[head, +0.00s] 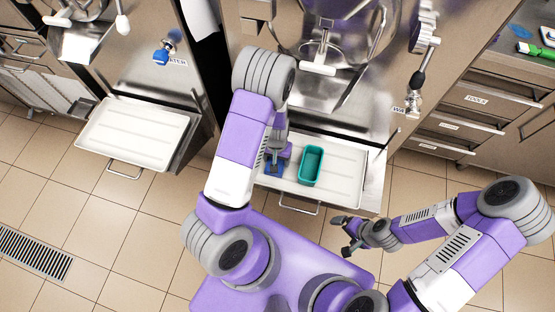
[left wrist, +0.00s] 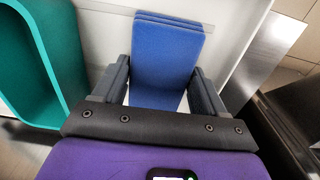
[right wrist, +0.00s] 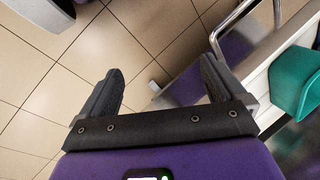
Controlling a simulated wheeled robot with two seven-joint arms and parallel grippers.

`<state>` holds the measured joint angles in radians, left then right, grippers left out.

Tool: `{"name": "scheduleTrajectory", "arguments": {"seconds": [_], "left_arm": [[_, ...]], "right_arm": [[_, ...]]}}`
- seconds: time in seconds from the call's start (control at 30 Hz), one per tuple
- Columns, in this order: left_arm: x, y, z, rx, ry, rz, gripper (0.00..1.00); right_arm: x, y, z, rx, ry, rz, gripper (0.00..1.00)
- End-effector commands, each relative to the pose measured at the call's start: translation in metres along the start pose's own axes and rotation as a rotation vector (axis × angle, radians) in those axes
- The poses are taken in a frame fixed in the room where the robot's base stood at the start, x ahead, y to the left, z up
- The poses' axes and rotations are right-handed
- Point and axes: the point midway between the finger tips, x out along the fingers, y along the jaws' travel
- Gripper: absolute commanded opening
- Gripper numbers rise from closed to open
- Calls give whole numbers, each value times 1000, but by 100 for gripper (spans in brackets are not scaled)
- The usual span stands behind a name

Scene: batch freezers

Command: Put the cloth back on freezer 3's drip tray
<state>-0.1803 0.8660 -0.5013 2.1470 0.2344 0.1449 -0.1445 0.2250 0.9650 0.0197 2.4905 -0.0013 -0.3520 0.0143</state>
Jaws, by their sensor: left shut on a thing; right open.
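A folded blue cloth (head: 274,168) shows at the left part of the white drip tray (head: 340,182) under the middle freezer. My left gripper (head: 276,158) points down at it, partly hidden by its own arm. In the left wrist view the cloth (left wrist: 168,50) stands between the two fingers, which are shut on it. I cannot tell whether the cloth touches the tray floor. My right gripper (head: 348,236) is open and empty, in front of the tray's right front corner; the right wrist view shows floor between its fingers (right wrist: 158,88). I see no freezer number.
A teal container (head: 312,166) stands in the same tray, right of the cloth. A second white drip tray (head: 135,135) under the left freezer looks empty. A blue spray nozzle (head: 163,54) hangs above it. Drawers (head: 490,98) stand at the right. The tiled floor in front is clear.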

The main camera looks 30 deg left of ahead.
Motion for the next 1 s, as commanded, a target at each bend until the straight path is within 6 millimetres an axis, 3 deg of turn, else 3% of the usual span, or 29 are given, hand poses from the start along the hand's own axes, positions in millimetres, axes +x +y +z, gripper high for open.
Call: {"name": "scheduleTrajectory", "arguments": {"seconds": [0.13,0.17,0.3,0.67,0.77,1.0], "left_arm": [[0,0,-2,0,6,-1,47],[0,0,-2,0,6,-1,74],[0,0,-2,1,5,-1,96],[-6,0,-1,1,5,0,97],[-20,1,-2,3,7,-1,97],[-73,1,-2,3,8,0,97]], "right_arm": [[-1,0,0,0,1,0,97],[-1,0,0,0,1,0,97],[-1,-1,0,0,1,0,97],[-4,-2,0,0,0,0,97],[-10,-4,0,0,0,0,97],[-34,-13,1,0,0,0,97]]}}
